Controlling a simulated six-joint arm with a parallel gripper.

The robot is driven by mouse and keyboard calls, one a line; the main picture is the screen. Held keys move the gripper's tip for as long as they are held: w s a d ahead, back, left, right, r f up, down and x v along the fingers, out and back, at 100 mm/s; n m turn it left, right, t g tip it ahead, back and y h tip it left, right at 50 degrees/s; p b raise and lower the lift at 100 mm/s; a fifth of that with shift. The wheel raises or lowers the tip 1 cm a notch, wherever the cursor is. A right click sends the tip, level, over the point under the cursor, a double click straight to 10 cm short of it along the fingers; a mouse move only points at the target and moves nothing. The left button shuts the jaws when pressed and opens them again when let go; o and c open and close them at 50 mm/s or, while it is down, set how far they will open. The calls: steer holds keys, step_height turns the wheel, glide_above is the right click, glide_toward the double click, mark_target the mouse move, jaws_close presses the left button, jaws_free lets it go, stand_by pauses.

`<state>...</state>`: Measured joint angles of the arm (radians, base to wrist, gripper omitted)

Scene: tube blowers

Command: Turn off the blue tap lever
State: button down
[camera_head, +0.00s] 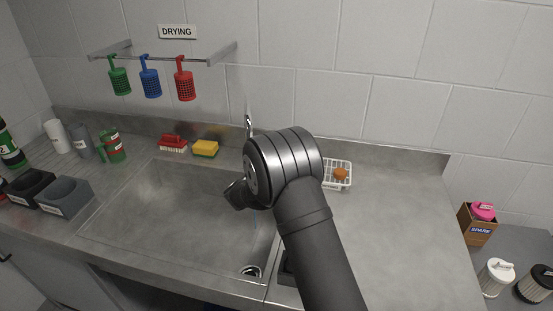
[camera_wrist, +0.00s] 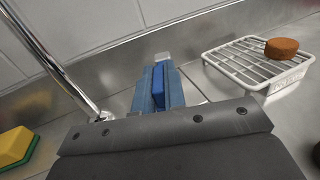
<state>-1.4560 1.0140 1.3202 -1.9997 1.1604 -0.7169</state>
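The chrome tap spout (camera_wrist: 52,58) rises at the left of the wrist view, with its base near the gripper body. Its top (camera_head: 248,122) shows behind my arm in the head view. My gripper (camera_wrist: 158,82) points toward the back wall, its two blue-grey fingers close together beside the tap. A brighter blue piece (camera_wrist: 158,92), possibly the tap lever, shows between the fingers. I cannot tell whether they press on it. In the head view my arm hides the gripper's fingertips and the lever. A thin bluish streak, perhaps water, shows above the sink (camera_head: 170,215) near the drain.
A white wire rack (camera_wrist: 235,66) with an orange-brown puck (camera_wrist: 282,47) stands right of the gripper. A yellow sponge (camera_head: 205,148) and red brush (camera_head: 173,143) lie behind the sink. Coloured baskets hang from the wall rail (camera_head: 215,55). The counter (camera_head: 400,225) at right is clear.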

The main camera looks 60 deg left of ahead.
steer(key=shift+d, duration=0.1)
steer(key=shift+w+d+n+g+y, duration=0.3)
steer(key=shift+n+g+y, duration=0.3)
steer(key=shift+y, duration=0.25)
steer(key=shift+w+d+n+g+y, duration=0.2)
steer(key=shift+d+n+g+y, duration=0.25)
steer(key=shift+n+y, duration=0.35)
steer(key=shift+a, duration=0.1)
steer(key=c, duration=1.5)
jaws_free()
steer(key=shift+s, duration=0.1)
steer(key=v, duration=1.7)
steer(key=shift+s+r, duration=0.1)
